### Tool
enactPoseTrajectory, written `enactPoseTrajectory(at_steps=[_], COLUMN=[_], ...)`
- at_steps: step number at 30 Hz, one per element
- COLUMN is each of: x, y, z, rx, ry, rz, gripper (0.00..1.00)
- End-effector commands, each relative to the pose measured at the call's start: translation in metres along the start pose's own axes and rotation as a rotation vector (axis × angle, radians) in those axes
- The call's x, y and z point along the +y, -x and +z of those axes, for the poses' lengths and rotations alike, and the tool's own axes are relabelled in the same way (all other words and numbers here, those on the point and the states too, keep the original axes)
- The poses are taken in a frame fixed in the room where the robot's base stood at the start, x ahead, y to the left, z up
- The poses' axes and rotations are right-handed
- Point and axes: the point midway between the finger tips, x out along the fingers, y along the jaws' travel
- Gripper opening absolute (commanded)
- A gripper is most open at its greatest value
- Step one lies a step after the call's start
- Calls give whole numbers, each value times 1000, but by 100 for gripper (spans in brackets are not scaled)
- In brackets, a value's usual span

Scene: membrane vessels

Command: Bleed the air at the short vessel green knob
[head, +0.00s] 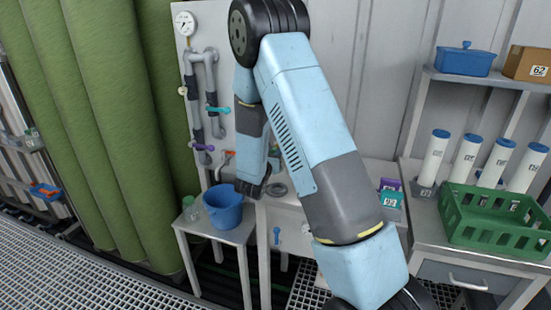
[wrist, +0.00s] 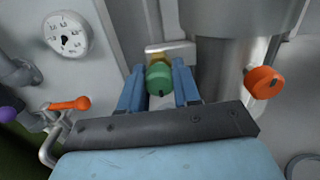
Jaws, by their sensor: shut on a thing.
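The green knob (wrist: 159,79) sits in the middle of the wrist view, on a brass-coloured fitting (wrist: 172,54). The two blue fingers of my gripper (wrist: 159,86) stand on either side of it, and the gripper is shut on the knob. A grey metal cylinder (wrist: 226,55), which looks like a vessel, rises just right of the knob. I cannot tell from the wrist view whether it is the short one. In the head view my arm hides the green knob and the vessel.
An orange knob (wrist: 265,82) is right of the cylinder; an orange lever (wrist: 70,104) and a gauge (wrist: 66,34) are left. In the head view, a blue bucket (head: 222,208) stands on a small table. A green crate (head: 495,220) stands on the right bench.

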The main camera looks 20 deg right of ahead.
Motion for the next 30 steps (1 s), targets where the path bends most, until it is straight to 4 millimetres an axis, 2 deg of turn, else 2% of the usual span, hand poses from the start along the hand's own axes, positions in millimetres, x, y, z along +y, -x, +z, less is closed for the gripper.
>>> enactPoseTrajectory(at_steps=[9,14,22,30], x=[3,3,3,4], y=[1,1,1,1], z=[1,1,2,2], rx=[-2,-3,-4,-6], ry=[287,344,594,723], rz=[6,6,7,7], gripper=[5,5,5,5])
